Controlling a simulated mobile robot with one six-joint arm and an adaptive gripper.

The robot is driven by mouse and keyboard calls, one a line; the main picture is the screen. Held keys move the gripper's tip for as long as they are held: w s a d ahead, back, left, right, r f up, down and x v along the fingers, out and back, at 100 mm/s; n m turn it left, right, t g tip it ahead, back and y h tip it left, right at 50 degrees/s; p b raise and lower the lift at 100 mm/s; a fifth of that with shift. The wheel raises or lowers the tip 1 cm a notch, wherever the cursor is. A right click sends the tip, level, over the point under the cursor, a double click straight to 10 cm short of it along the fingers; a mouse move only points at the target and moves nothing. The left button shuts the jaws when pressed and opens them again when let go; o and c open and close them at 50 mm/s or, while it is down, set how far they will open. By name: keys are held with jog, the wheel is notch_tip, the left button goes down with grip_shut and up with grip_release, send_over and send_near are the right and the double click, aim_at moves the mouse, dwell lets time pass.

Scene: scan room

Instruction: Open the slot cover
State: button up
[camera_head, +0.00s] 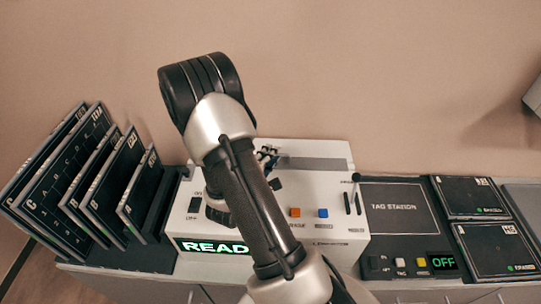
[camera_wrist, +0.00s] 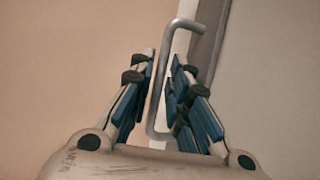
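The white reader box (camera_head: 335,215) stands in the middle of the bench, with a grey strip (camera_head: 318,163) along its rear top that looks like the slot cover. My gripper (camera_head: 268,158) is over the rear left of the box top, partly hidden by my arm. In the wrist view, a bent grey metal handle (camera_wrist: 160,85) passes between the two blue-padded fingers of my gripper (camera_wrist: 163,62). The fingers stand apart with the handle in the gap, and no firm grip shows. A darker grey strip (camera_wrist: 207,50) lies behind the handle. Where the handle joins the cover is hidden.
The box carries a lit READ display (camera_head: 213,247), an orange button (camera_head: 295,212), a blue button (camera_head: 323,213) and a black-knobbed lever (camera_head: 356,179). Several dark plates stand in a rack (camera_head: 160,205) at left. The tag station (camera_head: 395,212) is at right. The wall is close behind.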

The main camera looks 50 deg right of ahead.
jog(key=shift+d, duration=0.25)
jog(key=shift+c, duration=0.6)
grip_shut()
